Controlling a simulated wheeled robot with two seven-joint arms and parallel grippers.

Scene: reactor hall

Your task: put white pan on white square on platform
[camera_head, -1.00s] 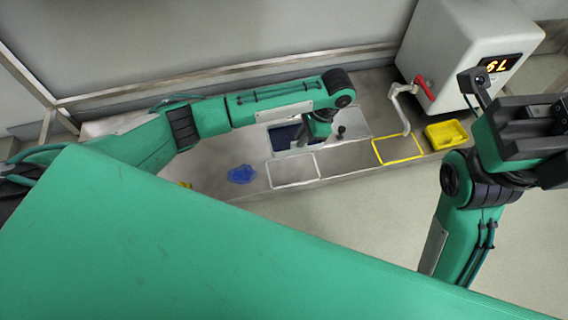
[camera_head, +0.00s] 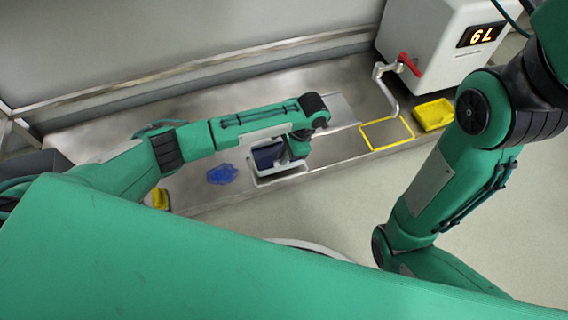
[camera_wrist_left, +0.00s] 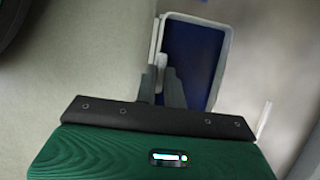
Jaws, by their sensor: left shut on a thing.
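The white pan (camera_head: 262,167) has a white rim and a dark blue inside. My left gripper (camera_head: 292,158) is shut on its side wall. In the left wrist view the fingers (camera_wrist_left: 165,88) pinch the wall of the pan (camera_wrist_left: 222,70). The pan is over the white square (camera_head: 282,180) on the platform. The square's front edge shows below the pan, and the rest is largely hidden by pan and gripper. I cannot tell whether the pan touches the platform. My right arm is at the right, with its gripper out of view.
The metal platform (camera_head: 215,198) also bears a blue blob (camera_head: 222,174), a yellow object (camera_head: 160,198), a yellow square outline (camera_head: 388,148) and a yellow tray (camera_head: 433,114). A white machine (camera_head: 432,45) with a red-handled tap (camera_head: 408,64) stands at the right rear.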

